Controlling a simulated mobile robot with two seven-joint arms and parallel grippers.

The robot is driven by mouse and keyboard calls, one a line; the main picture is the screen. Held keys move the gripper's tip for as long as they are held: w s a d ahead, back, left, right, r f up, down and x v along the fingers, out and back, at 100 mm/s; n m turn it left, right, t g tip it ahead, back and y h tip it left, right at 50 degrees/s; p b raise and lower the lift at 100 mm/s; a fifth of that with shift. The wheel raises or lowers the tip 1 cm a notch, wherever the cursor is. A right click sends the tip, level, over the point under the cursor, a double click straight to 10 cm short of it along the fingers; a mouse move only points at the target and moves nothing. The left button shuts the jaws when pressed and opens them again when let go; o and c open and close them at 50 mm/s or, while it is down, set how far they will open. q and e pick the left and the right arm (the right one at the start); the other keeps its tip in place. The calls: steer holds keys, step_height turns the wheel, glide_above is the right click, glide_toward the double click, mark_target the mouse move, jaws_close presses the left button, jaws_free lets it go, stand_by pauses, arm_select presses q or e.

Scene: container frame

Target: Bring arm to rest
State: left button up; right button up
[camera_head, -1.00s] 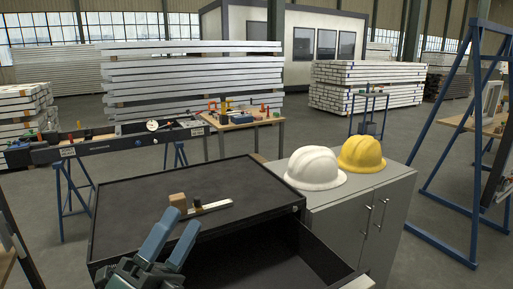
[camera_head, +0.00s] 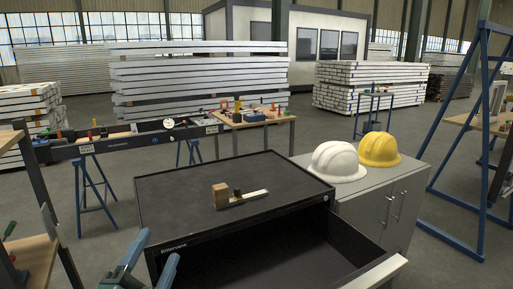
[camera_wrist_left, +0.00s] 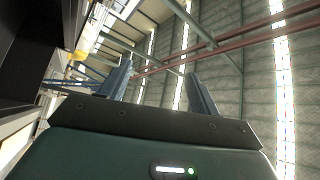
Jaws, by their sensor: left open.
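My left gripper (camera_head: 150,264) is at the bottom of the head view, left of the open drawer and in front of the black cabinet (camera_head: 170,191). Its two blue-grey fingers are apart with nothing between them. In the left wrist view the fingers (camera_wrist_left: 159,88) stand apart and empty, pointing up toward the roof. My right gripper is not in view.
The cabinet's drawer (camera_head: 395,270) is pulled open. A wooden block with a metal strip (camera_head: 240,198) lies on the cabinet top. White (camera_head: 337,161) and yellow (camera_head: 379,149) helmets sit on a grey cabinet (camera_head: 400,200). A wooden workbench (camera_head: 35,262) stands at the left edge.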

arm_select(q)
steer(key=s+a+f+n+g+y, duration=0.25)
steer(key=f+n+g, duration=0.25)
steer(key=f, duration=0.3)
steer(key=s+a+f+n+g+y, duration=0.2)
steer(key=s+f+n+g, duration=0.25)
steer(key=f, duration=0.45)
steer(key=s+f+n+g+h, duration=0.1)
steer(key=s+f+n+g, duration=0.1)
steer(key=s+f+g, duration=0.35)
steer(key=s+f+n+g, duration=0.2)
steer(key=s+g, duration=0.1)
steer(key=s, duration=0.5)
steer(key=w+d+f+m+t+h+p, duration=0.1)
steer(key=w+d+f+t+h+p, duration=0.2)
steer(key=w+d+t, duration=0.3)
steer(key=shift+d+f+t, duration=0.3)
steer(key=shift+d+t, duration=0.35)
steer(key=shift+t, duration=0.05)
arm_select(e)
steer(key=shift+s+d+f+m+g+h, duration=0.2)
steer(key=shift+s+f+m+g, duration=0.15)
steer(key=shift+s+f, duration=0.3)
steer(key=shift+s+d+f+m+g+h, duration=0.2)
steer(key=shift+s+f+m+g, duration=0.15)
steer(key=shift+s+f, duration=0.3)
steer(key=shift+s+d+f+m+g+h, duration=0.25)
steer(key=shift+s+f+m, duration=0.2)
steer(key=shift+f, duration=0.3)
